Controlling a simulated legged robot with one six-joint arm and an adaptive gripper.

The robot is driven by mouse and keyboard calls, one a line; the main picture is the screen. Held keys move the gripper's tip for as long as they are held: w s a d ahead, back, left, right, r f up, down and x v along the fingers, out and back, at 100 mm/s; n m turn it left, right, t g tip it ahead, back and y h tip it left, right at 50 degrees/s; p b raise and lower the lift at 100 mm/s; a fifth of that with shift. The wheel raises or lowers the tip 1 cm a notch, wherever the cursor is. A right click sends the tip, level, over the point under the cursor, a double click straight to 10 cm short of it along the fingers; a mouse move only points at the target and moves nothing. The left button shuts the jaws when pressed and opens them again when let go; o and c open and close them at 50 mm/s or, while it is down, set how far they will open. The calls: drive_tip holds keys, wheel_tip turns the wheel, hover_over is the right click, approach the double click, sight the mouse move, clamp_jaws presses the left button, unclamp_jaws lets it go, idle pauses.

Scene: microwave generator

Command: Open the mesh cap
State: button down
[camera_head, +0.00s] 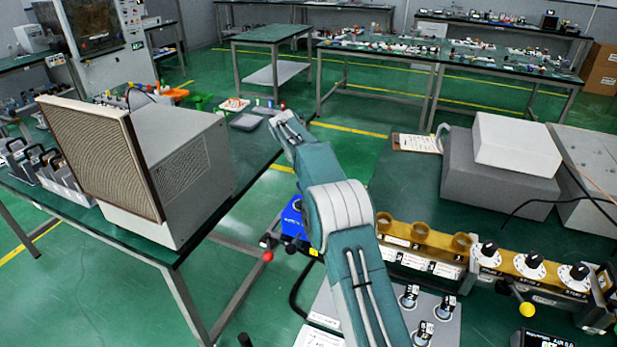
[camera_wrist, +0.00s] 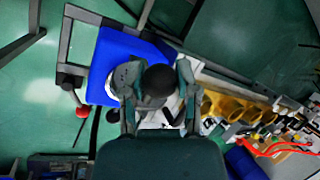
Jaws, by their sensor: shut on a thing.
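In the wrist view, my gripper (camera_wrist: 155,97) has its two fingers on either side of a dark, rounded thing (camera_wrist: 158,80) and is shut on it. I cannot tell whether this dark thing is the mesh cap; no mesh shows on it. It sits beside a blue box (camera_wrist: 125,60), which also shows in the head view (camera_head: 293,218), partly behind my arm. My fingertips are hidden behind my arm in the head view. A tan mesh panel (camera_head: 98,155) covers the front of a large grey box on the left table, apart from my gripper.
Brass cups (camera_head: 422,232) and a row of black knobs (camera_head: 534,262) stand right of my arm. A red ball-ended lever (camera_head: 268,256) is by the blue box. White and grey boxes (camera_head: 515,145) stand on the right table. Green floor lies open between the tables.

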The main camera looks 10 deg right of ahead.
drive_tip(key=shift+w+g, duration=0.15)
drive_tip(key=shift+g, duration=0.15)
idle(0.5)
drive_tip(key=c, duration=0.6)
unclamp_jaws()
drive_tip(key=shift+v, duration=3.7)
